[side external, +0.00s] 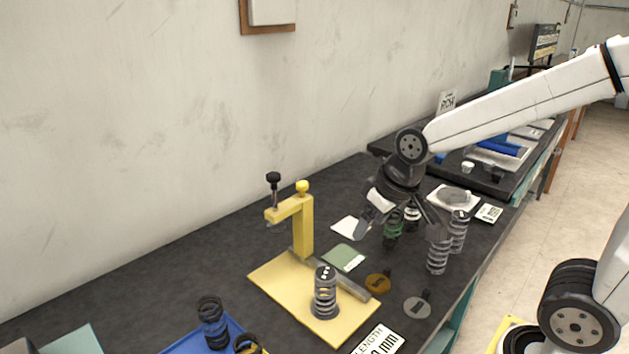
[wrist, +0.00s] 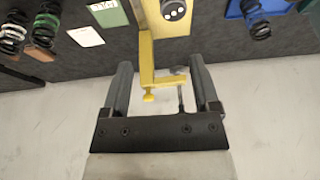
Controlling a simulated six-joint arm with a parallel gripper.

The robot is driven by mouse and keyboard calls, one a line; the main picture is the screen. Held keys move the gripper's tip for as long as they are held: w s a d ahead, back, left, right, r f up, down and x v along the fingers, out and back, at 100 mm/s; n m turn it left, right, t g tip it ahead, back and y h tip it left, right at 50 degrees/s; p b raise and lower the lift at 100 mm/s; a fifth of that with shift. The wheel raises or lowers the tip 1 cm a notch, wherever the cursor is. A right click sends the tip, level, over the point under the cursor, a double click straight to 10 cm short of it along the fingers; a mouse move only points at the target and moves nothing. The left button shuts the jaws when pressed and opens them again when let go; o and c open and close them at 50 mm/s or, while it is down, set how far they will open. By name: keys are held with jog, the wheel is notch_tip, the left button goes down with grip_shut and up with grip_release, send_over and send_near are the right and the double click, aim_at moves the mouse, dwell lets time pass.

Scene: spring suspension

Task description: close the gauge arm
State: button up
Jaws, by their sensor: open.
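The gauge has a yellow base plate (side external: 275,284) and an upright yellow post (side external: 303,232). Its yellow gauge arm (side external: 284,209) reaches left from the post top toward the wall, with a black-knobbed screw (side external: 273,190) at its end and a yellow ball knob (side external: 303,187) over the post. A grey spring (side external: 325,292) stands on the plate, not under the arm. My gripper (side external: 400,226) is open and empty, right of the gauge and apart from it. In the wrist view, the gauge arm (wrist: 165,82) appears between my open fingers (wrist: 161,63); its depth is unclear.
Green and white springs (side external: 393,232) stand behind my gripper, and grey springs (side external: 438,252) stand to its right. A blue tray (side external: 190,340) with dark springs lies front left. A green card (side external: 344,257) lies behind the plate.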

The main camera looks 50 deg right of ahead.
jog(key=w+f+t, duration=0.1)
jog(key=w+t, duration=0.4)
jog(key=w, duration=0.5)
jog(key=m+t+h, duration=0.3)
jog(key=t+h, duration=0.1)
jog(key=t, duration=0.4)
send_near(298, 183)
jog(key=w+d+r, duration=0.1)
jog(key=w+r, duration=0.2)
jog(key=w, duration=0.1)
jog(key=shift+h, duration=0.4)
jog(key=shift+s+d+f, duration=0.1)
jog(key=shift+f, duration=1)
jog(key=shift+s+d+f, duration=0.1)
jog(key=shift+d+f, duration=0.05)
jog(key=shift+f, duration=0.9)
jog(key=shift+w, duration=0.2)
jog(key=shift+x, duration=3.55)
jog(key=shift+r, duration=0.1)
grip_shut()
